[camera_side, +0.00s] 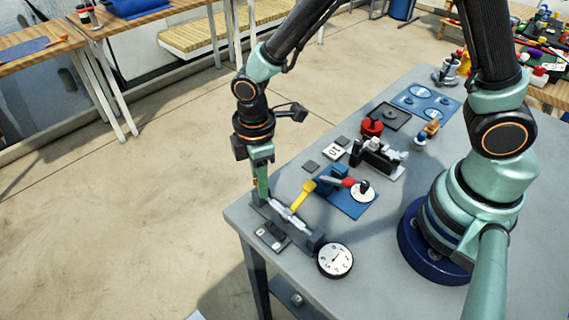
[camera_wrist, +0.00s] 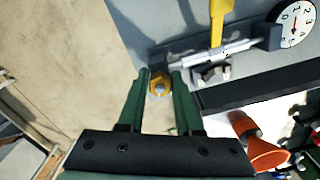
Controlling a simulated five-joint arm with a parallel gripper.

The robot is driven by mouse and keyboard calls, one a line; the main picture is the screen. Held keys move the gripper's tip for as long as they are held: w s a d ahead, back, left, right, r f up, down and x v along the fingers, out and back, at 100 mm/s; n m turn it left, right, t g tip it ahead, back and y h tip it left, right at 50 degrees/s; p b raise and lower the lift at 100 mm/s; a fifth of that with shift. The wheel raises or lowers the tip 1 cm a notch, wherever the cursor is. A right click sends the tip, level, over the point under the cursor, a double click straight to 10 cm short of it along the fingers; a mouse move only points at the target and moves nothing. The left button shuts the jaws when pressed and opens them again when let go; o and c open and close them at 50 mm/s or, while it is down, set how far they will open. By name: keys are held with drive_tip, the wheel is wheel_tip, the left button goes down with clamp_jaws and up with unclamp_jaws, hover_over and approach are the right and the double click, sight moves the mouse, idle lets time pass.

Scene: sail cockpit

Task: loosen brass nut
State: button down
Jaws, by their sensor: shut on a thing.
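The brass nut (camera_wrist: 158,87) shows in the wrist view as a small yellow ring with a pale centre. It lies between the fingertips of my gripper (camera_wrist: 161,76), at the end of a silvery rod (camera_wrist: 215,54). In the side view my gripper (camera_side: 263,192) points down at the far-left end of the grey rod fixture (camera_side: 315,242), close to the table's corner. The green fingers are shut on the nut and cover part of it. In the side view I cannot make out the nut clearly behind the fingers.
A yellow lever (camera_side: 302,195) rises beside the rod. A round dial gauge (camera_side: 335,260) stands at the fixture's near end. A blue plate (camera_side: 350,203) with parts lies to the right. The table's left edge is close, with open floor beyond.

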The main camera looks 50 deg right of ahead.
drive_tip(key=n, duration=0.4)
idle(0.3)
drive_tip(key=c, duration=0.9)
unclamp_jaws()
drive_tip(key=shift+r, duration=3.5)
